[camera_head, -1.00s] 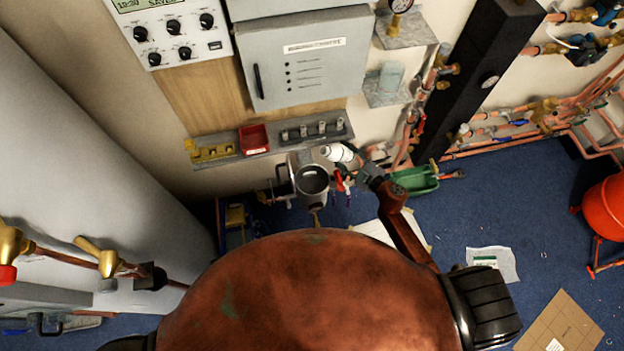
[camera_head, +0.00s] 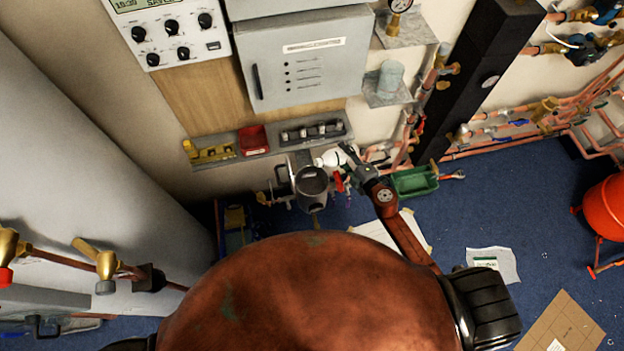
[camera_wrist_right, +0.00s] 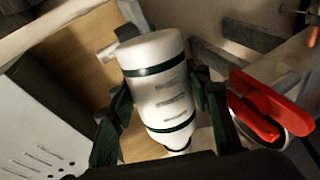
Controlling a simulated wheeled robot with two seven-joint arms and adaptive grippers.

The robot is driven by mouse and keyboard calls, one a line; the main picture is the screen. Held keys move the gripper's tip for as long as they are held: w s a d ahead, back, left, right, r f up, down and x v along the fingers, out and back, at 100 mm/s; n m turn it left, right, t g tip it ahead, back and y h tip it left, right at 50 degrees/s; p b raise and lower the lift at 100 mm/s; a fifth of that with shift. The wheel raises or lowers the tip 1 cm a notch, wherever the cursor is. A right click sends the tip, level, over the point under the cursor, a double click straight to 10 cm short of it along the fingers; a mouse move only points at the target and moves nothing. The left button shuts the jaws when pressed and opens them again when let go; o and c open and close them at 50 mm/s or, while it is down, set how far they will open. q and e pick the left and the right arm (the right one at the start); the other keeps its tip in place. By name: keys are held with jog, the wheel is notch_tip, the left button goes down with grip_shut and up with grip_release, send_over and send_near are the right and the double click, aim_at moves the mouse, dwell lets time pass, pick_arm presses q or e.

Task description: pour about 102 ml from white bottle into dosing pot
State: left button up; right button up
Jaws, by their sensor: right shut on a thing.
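The white bottle (camera_head: 333,157) is in my right gripper (camera_head: 352,160), tilted with its mouth end toward the left, right beside the dosing pot's opening. In the right wrist view the bottle (camera_wrist_right: 160,85) has dark green bands and sits between the two fingers of the gripper (camera_wrist_right: 160,105). The dosing pot (camera_head: 311,182) is a grey metal vessel with a round dark opening, below the wall shelf. I cannot make out any liquid stream or the level inside the pot. My left gripper is not in view.
A red-handled valve (camera_head: 339,181) is close to the pot's right side; its red handle also shows in the right wrist view (camera_wrist_right: 262,105). A shelf (camera_head: 275,152) with a red tray (camera_head: 252,139) runs behind. A green tray (camera_head: 414,181) lies to the right.

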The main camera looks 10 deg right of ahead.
jog(key=shift+s+a+r+n, duration=0.1)
jog(key=shift+a+r+n, duration=0.05)
jog(key=shift+r+n, duration=0.2)
jog(key=shift+f+b, duration=0.3)
jog(key=shift+b, duration=0.15)
pick_arm(q)
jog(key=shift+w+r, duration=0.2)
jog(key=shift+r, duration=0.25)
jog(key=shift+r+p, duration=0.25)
jog(key=shift+p, duration=0.15)
pick_arm(e)
jog(key=shift+w+d+r+n+h, duration=0.15)
jog(key=shift+w+d+n+h, duration=0.1)
jog(key=shift+n+h, duration=0.3)
jog(key=shift+w+d+n, duration=0.15)
jog(key=shift+d+n, duration=0.15)
jog(key=shift+d, duration=0.05)
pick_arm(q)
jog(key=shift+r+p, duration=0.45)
pick_arm(e)
jog(key=shift+d+r+n+h, duration=0.25)
jog(key=shift+d+r+n, duration=0.05)
jog(key=shift+d+r, duration=0.1)
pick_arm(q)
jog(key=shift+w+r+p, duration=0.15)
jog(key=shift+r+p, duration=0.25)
pick_arm(e)
jog(key=shift+r+n, duration=0.4)
jog(key=shift+a+h, duration=0.15)
jog(key=shift+h, duration=0.15)
